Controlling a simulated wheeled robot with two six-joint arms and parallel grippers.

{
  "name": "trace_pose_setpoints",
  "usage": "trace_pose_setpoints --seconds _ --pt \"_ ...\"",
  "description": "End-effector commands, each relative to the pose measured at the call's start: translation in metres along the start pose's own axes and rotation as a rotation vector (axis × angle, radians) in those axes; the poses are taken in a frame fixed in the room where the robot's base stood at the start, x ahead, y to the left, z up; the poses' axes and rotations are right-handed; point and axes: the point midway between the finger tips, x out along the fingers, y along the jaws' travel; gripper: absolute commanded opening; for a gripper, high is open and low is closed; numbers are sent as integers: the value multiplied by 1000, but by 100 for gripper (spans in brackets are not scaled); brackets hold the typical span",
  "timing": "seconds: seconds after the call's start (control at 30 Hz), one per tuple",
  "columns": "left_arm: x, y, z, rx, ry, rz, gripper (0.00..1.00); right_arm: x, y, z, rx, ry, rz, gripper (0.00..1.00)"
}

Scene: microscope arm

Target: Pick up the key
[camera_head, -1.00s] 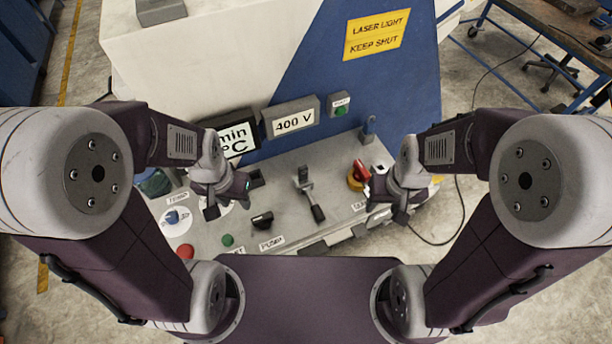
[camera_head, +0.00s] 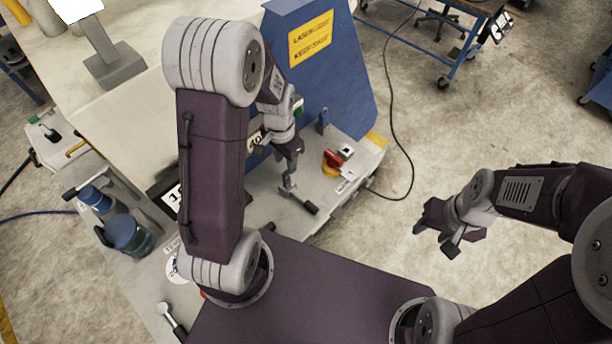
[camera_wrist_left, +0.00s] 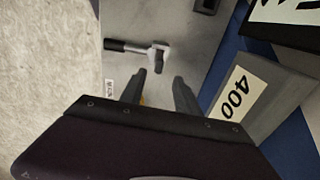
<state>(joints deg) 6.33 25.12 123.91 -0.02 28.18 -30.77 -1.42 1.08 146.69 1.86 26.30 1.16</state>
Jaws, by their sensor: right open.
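No key can be made out with certainty. A small blue upright piece (camera_head: 323,120) stands at the back of the grey panel (camera_head: 335,205), and I cannot tell whether it is the key. My left gripper (camera_head: 290,160) is above the panel, left of that piece. In the left wrist view its two fingers (camera_wrist_left: 159,84) are apart with nothing between them. A metal lever with a black handle (camera_wrist_left: 130,46) lies beyond the fingertips; it also shows in the head view (camera_head: 308,205). My right gripper (camera_head: 433,240) is open and empty over the floor, right of the panel.
A red and yellow rotary switch (camera_head: 333,163) sits right of my left gripper. The blue housing (camera_head: 340,70) with a yellow sign (camera_head: 310,38) rises behind.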

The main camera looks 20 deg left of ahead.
Motion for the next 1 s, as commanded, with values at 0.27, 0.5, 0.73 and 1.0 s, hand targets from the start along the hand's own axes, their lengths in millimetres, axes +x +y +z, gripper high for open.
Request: trace_pose_setpoints --seconds 0.27,0.5,0.73,1.0 --pt "0 -4 13 -34 -43 25 38 -16 0 -2 0 0 0 46" --pt "29 -2 15 -34 -47 28 38 -23 0 -3 0 0 0 46" --pt "42 -2 14 -34 -44 25 38 -26 0 -3 0 0 0 46" --pt "83 2 14 -34 -45 26 38 -40 -1 -4 0 0 0 46"
